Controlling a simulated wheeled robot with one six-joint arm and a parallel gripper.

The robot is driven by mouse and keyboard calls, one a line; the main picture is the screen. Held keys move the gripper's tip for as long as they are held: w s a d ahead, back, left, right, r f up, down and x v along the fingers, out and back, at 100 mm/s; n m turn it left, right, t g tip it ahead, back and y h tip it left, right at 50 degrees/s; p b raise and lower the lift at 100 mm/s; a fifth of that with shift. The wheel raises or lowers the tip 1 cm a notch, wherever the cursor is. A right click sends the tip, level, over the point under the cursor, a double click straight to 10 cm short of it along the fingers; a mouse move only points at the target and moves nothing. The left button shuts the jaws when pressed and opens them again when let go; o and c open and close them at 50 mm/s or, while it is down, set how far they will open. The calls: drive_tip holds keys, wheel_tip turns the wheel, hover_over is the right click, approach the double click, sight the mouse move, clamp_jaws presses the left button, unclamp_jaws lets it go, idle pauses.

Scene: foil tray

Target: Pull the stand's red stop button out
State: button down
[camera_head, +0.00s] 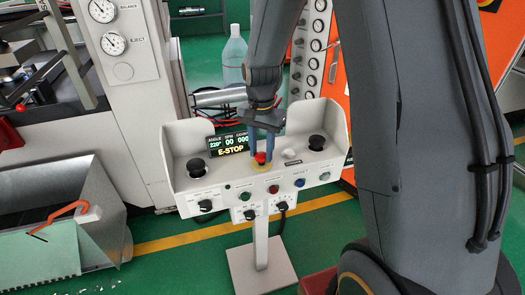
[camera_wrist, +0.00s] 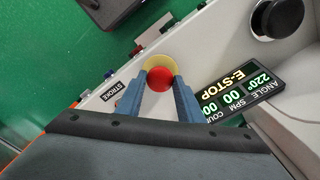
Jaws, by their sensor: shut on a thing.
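The white control stand (camera_head: 178,135) stands in the middle of the head view on a column with a flat base. Its red stop button (camera_head: 261,158) sits on a yellow disc at the middle of the panel. My gripper (camera_head: 262,146) reaches down to it from above. In the wrist view the blue fingers of my gripper (camera_wrist: 172,88) lie on both sides of the red button (camera_wrist: 160,79), shut on it. The yellow disc (camera_wrist: 165,63) shows behind the button. The display (camera_wrist: 240,92) beside it reads E-STOP, with angle 220°. How far out the button stands, I cannot tell.
Black palm buttons (camera_head: 196,168) (camera_head: 317,142) sit in the two side hoods. Small coloured buttons and knobs line the stand's front. A grey chute (camera_head: 95,215) with an orange-handled tool (camera_head: 62,215) is at left. A clear bottle (camera_head: 234,58) stands behind. Green floor lies around the base.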

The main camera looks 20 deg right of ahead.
sight(261, 155)
drive_tip(key=shift+w+r, duration=0.1)
drive_tip(key=shift+r, duration=0.1)
drive_tip(key=c, duration=1.2)
unclamp_jaws()
drive_tip(key=shift+r, duration=0.1)
wheel_tip(261, 155, up, 8)
drive_tip(key=shift+f+b, duration=0.2)
drive_tip(key=shift+b, duration=0.5)
drive_tip(key=s+f+n, duration=0.1)
drive_tip(key=s+n, duration=0.2)
drive_tip(key=s, duration=0.3)
drive_tip(key=s+f+n, duration=0.1)
drive_tip(key=s+n, duration=0.2)
drive_tip(key=s, duration=0.3)
drive_tip(key=s+f+n, duration=0.2)
drive_tip(key=s+n, duration=0.1)
drive_tip(key=s, duration=0.3)
drive_tip(key=shift+d+t, duration=0.1)
drive_tip(key=shift+t, duration=0.3)
